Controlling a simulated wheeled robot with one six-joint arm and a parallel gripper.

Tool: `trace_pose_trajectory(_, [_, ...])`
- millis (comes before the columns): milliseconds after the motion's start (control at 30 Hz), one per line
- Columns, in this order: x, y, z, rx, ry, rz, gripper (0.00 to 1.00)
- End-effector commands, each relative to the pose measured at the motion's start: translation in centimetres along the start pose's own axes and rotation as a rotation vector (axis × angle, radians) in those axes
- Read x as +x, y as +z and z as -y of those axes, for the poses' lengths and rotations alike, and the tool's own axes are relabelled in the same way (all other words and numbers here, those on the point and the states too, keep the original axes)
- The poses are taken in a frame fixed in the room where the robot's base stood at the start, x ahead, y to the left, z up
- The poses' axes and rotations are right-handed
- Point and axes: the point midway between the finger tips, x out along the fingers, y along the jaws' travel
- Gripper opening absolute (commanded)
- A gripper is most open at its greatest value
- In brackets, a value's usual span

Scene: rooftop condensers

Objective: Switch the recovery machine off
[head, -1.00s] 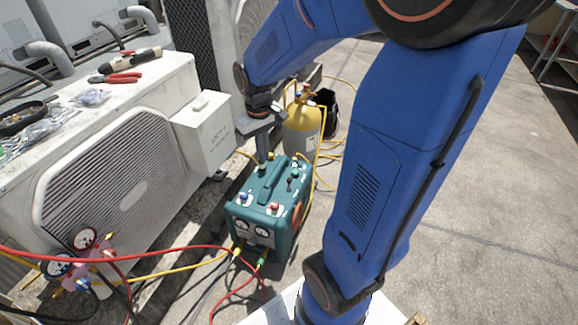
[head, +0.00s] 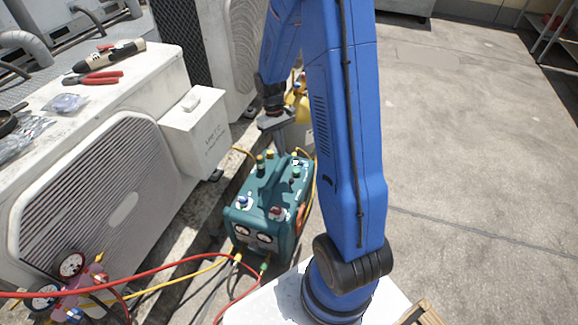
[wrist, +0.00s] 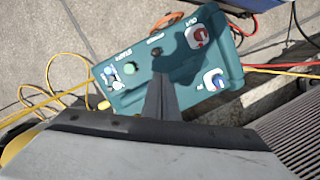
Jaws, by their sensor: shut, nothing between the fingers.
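The teal recovery machine (head: 262,226) stands on the rooftop in the head view, with gauges and hoses on its near face. The wrist view shows its top panel (wrist: 203,88): a red knob (wrist: 197,36) marked OUT, a blue knob (wrist: 214,79), a green button (wrist: 131,67) marked START and a small dark control (wrist: 157,51) by a lettered label. My gripper (head: 280,145) is above the machine's far side. In the wrist view its shut, empty fingers (wrist: 160,80) point at the panel near the dark control. Contact cannot be told.
A condenser (head: 110,185) with tools on top stands left. A manifold gauge set (head: 72,285) with red and yellow hoses is at lower left. A yellow cylinder (head: 303,105) is partly hidden behind my arm. Open concrete lies right.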

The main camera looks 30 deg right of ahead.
Motion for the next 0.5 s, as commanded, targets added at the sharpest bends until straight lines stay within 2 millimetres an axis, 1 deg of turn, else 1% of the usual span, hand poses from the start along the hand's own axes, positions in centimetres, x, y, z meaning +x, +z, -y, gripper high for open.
trace_pose_trajectory(100, [1.1,-0.5,-0.3,-0.002,-0.004,0.016,0.0])
trace_pose_trajectory(200, [1.5,-0.7,-0.5,-0.003,-0.006,0.021,0.0])
trace_pose_trajectory(500, [1.7,-0.8,-0.5,-0.004,-0.007,0.024,0.0])
